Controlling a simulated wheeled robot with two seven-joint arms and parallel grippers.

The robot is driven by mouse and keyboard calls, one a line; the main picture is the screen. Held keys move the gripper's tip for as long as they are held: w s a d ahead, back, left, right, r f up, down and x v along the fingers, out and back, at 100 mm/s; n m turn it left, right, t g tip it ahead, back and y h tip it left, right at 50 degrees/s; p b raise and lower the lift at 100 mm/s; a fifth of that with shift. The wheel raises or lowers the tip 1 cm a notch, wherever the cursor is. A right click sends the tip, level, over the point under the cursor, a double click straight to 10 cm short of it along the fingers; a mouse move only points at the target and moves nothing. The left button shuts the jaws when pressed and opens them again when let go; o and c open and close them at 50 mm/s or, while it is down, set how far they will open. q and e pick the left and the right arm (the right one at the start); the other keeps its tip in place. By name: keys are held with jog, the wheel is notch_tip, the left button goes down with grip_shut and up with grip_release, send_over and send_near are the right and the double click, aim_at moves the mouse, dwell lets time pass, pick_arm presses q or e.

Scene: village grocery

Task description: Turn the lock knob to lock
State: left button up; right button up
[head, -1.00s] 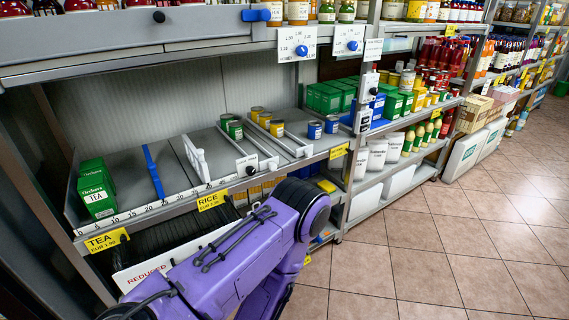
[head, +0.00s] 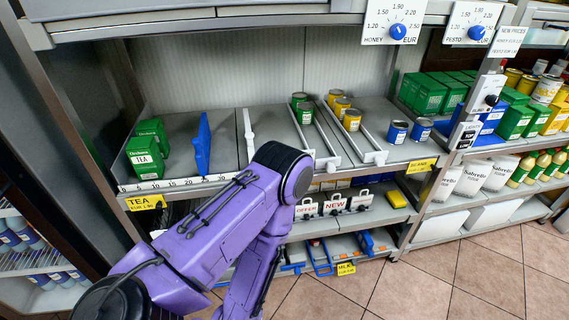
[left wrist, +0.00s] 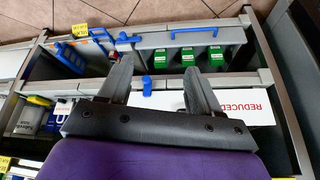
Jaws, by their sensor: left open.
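No part is clearly marked as the lock knob. In the left wrist view a small blue knob (left wrist: 147,85) shows between the fingers, at the edge of a white "REDUCED" board (left wrist: 232,104). A blue T-shaped piece (left wrist: 128,39) sits just beyond the left fingertip, on the rim of a grey bin. My left gripper (left wrist: 158,66) is open, its two fingers apart over the bin's near rim, with nothing visible held. I cannot tell whether it touches anything. In the head view my purple left arm hides its gripper. My right gripper is in neither view.
A grey bin wall has a blue handle (left wrist: 195,32); green boxes (left wrist: 216,56) stand inside. Above are a shelf with tea boxes (head: 145,157), a blue divider (head: 203,145) and cans, plus honey (head: 397,32) and pesto (head: 477,33) dials. Floor at right (head: 490,262) is clear.

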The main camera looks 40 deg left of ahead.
pick_arm(q)
jog(key=w+d+r+t+y+b, duration=0.1)
jog(key=w+r+t+y+b, duration=0.2)
jog(key=w, duration=0.5)
jog(key=w+d+r+n+t, duration=0.1)
jog(key=w+r+t, duration=0.2)
jog(key=w+r, duration=0.35)
jog(key=w+d+r+t+y+b, duration=0.1)
jog(key=w+r+t+y+b, duration=0.15)
jog(key=w, duration=0.75)
jog(key=w+a+r+n+y+b, duration=0.15)
jog(key=w+r+n+y, duration=0.3)
jog(key=r, duration=0.65)
jog(key=s+a+x, duration=0.1)
jog(key=x, duration=0.9)
jog(key=shift+a+g+y+p, duration=0.3)
jog(key=shift+g+p, duration=0.1)
jog(key=shift+g, duration=0.05)
jog(key=shift+f, duration=0.1)
jog(key=c, duration=1)
